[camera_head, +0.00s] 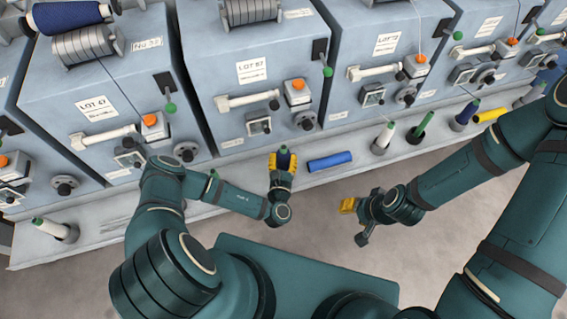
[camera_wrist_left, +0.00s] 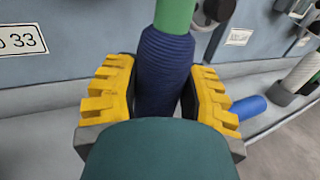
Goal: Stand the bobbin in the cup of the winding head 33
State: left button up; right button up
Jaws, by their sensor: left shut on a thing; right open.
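My left gripper (camera_head: 282,165) is shut on a blue bobbin (camera_wrist_left: 163,68) with a green tube end (camera_wrist_left: 176,14). The yellow fingers (camera_wrist_left: 107,90) grip it on both sides. The bobbin stands roughly upright by the ledge, in front of the grey machine marked LOT 57. A plate reading 33 (camera_wrist_left: 22,40) shows at the left of the left wrist view. The cup of this winding head is not visible, and I cannot tell whether the bobbin's foot touches anything. My right gripper (camera_head: 350,206) is open and empty, in front of the ledge.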

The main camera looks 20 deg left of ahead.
pick_arm(q)
jog(key=shift+f, duration=1.15)
jog(key=shift+f+b, duration=0.35)
jog(key=o, duration=1.2)
